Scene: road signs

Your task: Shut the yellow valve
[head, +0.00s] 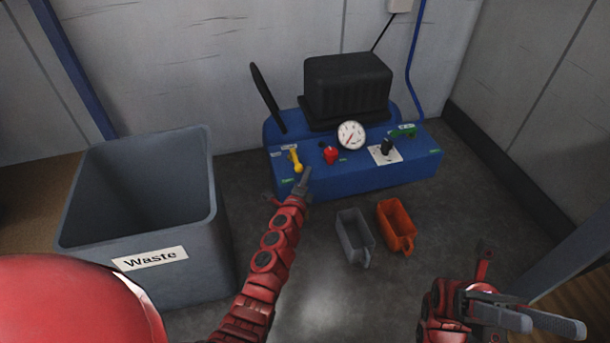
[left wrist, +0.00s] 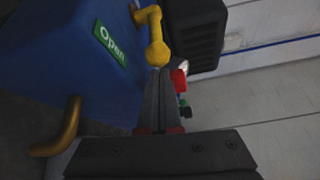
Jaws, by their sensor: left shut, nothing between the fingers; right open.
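The yellow valve (head: 296,161) is a lever on the left part of the blue machine (head: 360,180). In the left wrist view the yellow valve (left wrist: 154,35) has a round knob at its near end, close to a green label reading "Open" (left wrist: 111,43). My left gripper (head: 304,178) is shut and empty, its fingertips at the knob. In the left wrist view the left gripper (left wrist: 158,75) points at the knob; I cannot tell whether it touches. My right gripper (head: 580,330) is open and empty at the lower right, far from the machine.
A red knob (head: 330,155), a gauge (head: 351,135), a black switch (head: 387,147) and a green handle (head: 403,131) sit on the machine. A grey bin (head: 355,238) and an orange bin (head: 397,225) lie on the floor before it. A large waste container (head: 212,190) stands left.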

